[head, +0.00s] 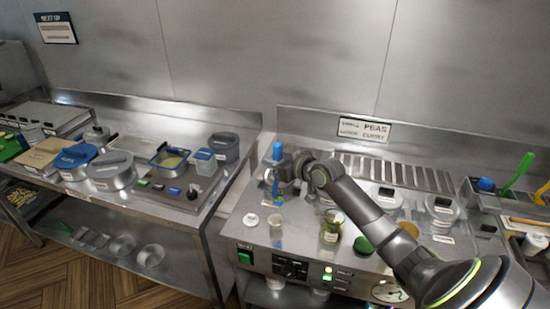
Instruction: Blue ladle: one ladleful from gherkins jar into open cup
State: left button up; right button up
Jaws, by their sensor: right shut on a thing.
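My right gripper (280,171) is shut on the blue ladle (277,152) at the back left of the right-hand counter. The ladle is roughly upright, its handle showing above and below the jaws. I cannot make out its bowl or what is in it. Below the ladle stands a small clear open cup (275,226). To the right of the cup is an open glass jar with green contents (331,228), which looks like the gherkins jar; its label is too small to read. My left gripper is out of view.
A white lid (251,219) lies left of the cup and a green lid (363,246) lies right of the jar. Several lidded containers (387,198) stand farther right, partly behind my right arm. A green utensil (518,173) stands at the right. A gap separates the two counters.

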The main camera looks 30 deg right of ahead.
notch_tip(320, 180, down, 4)
jog(key=shift+d+r+b, duration=0.15)
jog(key=shift+r+b, duration=0.1)
jog(key=shift+b, duration=0.85)
jog(key=shift+s+a+r, duration=0.1)
jog(key=shift+a, duration=0.2)
jog(key=s+a+f+n+t+h+b, duration=0.1)
jog(key=s+a+f+n+t+b, duration=0.1)
jog(key=a+f+n+b, duration=0.4)
jog(key=s+a+f+n+t+h+b, duration=0.2)
jog(key=a+f+n+b, duration=0.5)
jog(key=b, duration=0.5)
jog(key=shift+s+a+n+t, duration=0.2)
jog(key=shift+a+n+t, duration=0.1)
jog(key=shift+a+n, duration=0.4)
jog(key=shift+r, duration=0.1)
